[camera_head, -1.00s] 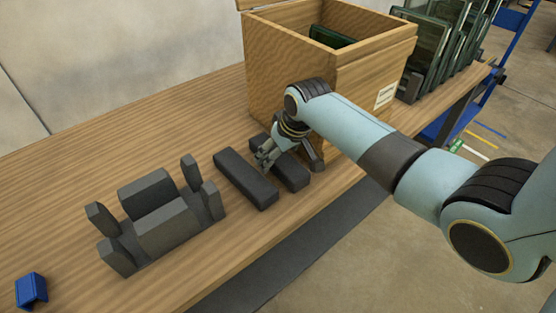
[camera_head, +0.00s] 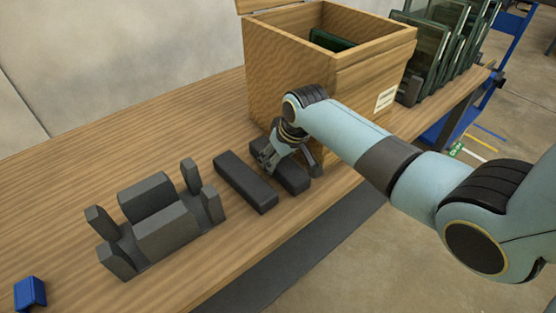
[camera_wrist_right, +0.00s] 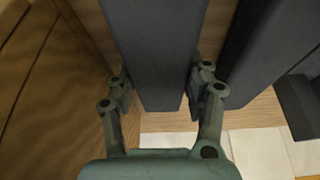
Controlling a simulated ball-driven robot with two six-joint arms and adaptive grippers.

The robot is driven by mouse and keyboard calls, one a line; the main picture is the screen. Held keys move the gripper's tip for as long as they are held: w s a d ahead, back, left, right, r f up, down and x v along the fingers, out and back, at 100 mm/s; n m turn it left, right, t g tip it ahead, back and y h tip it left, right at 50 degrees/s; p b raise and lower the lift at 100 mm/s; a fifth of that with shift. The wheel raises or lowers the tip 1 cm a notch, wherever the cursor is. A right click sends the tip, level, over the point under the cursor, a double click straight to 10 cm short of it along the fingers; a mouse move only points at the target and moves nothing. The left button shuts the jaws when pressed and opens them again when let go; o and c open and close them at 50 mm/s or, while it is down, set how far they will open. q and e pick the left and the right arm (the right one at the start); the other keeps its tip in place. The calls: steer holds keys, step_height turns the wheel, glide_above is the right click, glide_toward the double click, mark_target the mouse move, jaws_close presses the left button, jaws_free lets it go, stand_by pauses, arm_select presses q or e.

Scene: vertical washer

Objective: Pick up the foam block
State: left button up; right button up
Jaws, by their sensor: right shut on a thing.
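Two dark grey foam blocks lie side by side on the wooden table in the head view. One foam block (camera_head: 294,179) is nearer the wooden box; the other block (camera_head: 245,182) lies to its left. My right gripper (camera_head: 289,165) points down over the block nearer the box. In the right wrist view that block (camera_wrist_right: 158,45) sits between the two fingers (camera_wrist_right: 160,88), which are closed against its sides. The neighbouring block (camera_wrist_right: 265,50) shows to the right there. I cannot tell whether the held block is clear of the table. My left gripper is not in view.
The open wooden box (camera_head: 290,75) stands right behind the gripper, with dark glass panes inside. A grey holder (camera_head: 160,225) and a small blue part (camera_head: 30,292) lie to the left. Glass panes in a rack (camera_head: 440,50) stand at the far right.

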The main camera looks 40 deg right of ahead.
step_height(320, 180, up, 28)
steer(key=shift+p, duration=0.4)
steer(key=shift+f, duration=0.15)
